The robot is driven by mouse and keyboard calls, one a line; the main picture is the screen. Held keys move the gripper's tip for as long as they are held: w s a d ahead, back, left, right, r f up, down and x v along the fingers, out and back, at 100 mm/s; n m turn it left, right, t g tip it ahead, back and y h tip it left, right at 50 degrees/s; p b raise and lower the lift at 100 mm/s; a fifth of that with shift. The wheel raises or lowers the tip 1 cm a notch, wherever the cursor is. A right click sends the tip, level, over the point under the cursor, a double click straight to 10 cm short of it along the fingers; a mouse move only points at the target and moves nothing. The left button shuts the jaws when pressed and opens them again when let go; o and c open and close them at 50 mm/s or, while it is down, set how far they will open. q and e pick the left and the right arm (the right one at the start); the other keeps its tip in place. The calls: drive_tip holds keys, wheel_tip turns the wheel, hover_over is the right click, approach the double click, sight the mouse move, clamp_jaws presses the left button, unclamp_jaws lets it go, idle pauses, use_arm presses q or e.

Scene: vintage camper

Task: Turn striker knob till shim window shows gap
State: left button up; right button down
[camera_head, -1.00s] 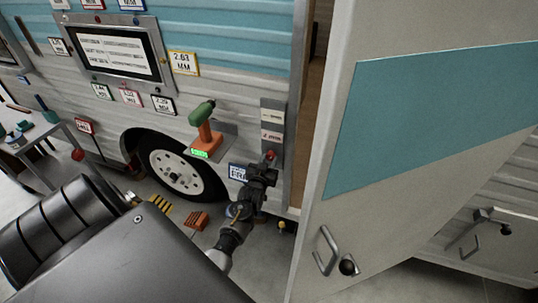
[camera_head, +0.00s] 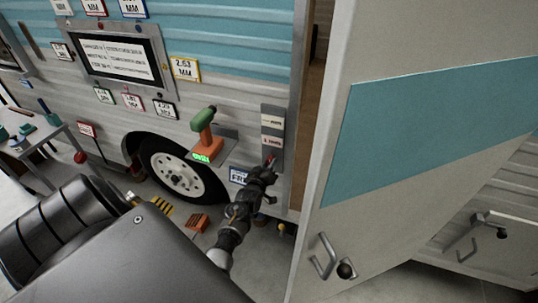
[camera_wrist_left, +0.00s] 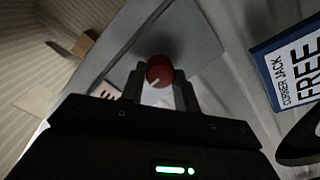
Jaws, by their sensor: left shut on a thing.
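The striker knob is a small red knob (camera_head: 269,160) with a pale pointer mark, low on a grey panel (camera_head: 278,154) beside the camper's doorway. In the left wrist view the red knob (camera_wrist_left: 159,71) sits between the two fingertips of my left gripper (camera_wrist_left: 160,82), which is shut on it. In the head view my left gripper (camera_head: 266,170) reaches up to the knob from below. Two pale label windows (camera_head: 272,121) are on the panel above the knob; their content is too small to read. My right gripper is not in view.
An open door (camera_head: 420,60) with a teal stripe stands close on the right. A green and orange tool (camera_head: 203,122) sits on a shelf at left, above the wheel (camera_head: 178,175). A "corner jack free" sign (camera_wrist_left: 292,65) is near the gripper.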

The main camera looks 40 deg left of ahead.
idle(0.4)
use_arm(q)
drive_tip(key=o, duration=1)
drive_tip(key=v, duration=1)
drive_tip(key=shift+s+d, duration=0.15)
drive_tip(key=shift+s, duration=0.2)
